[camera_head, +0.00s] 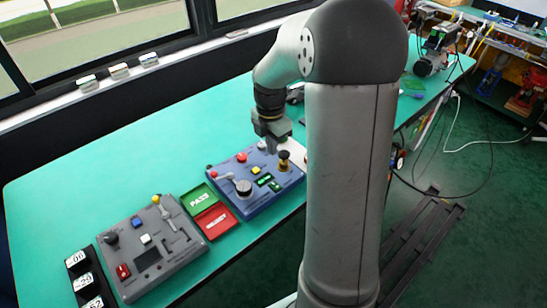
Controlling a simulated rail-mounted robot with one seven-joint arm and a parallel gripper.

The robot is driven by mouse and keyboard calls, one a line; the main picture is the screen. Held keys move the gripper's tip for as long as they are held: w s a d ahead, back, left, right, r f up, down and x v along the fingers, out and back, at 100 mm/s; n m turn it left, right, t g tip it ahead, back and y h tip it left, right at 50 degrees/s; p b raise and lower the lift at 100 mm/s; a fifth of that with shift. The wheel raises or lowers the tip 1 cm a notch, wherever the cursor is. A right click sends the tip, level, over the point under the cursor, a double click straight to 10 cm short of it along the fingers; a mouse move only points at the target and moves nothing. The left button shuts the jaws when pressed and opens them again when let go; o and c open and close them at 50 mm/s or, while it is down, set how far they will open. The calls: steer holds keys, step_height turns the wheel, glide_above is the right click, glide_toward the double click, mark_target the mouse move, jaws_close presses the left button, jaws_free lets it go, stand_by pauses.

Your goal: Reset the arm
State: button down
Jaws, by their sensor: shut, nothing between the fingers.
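My gripper (271,143) hangs pointing down from my grey arm, over the far right part of a blue control panel (222,174). Its fingers look shut with nothing between them. A black and yellow knob (284,158) stands at the panel's right, close to my gripper. I cannot tell whether the fingertips touch the panel. My arm hides part of the table to the right.
A grey panel (183,257) with a yellow-tipped lever stands at the front left. Green PASS (198,198) and red trays (213,221) lie between the panels. Black numbered blocks (78,261) sit at the table's left end. The teal table (110,150) is clear behind.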

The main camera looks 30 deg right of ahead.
steer(key=shift+r, duration=0.35)
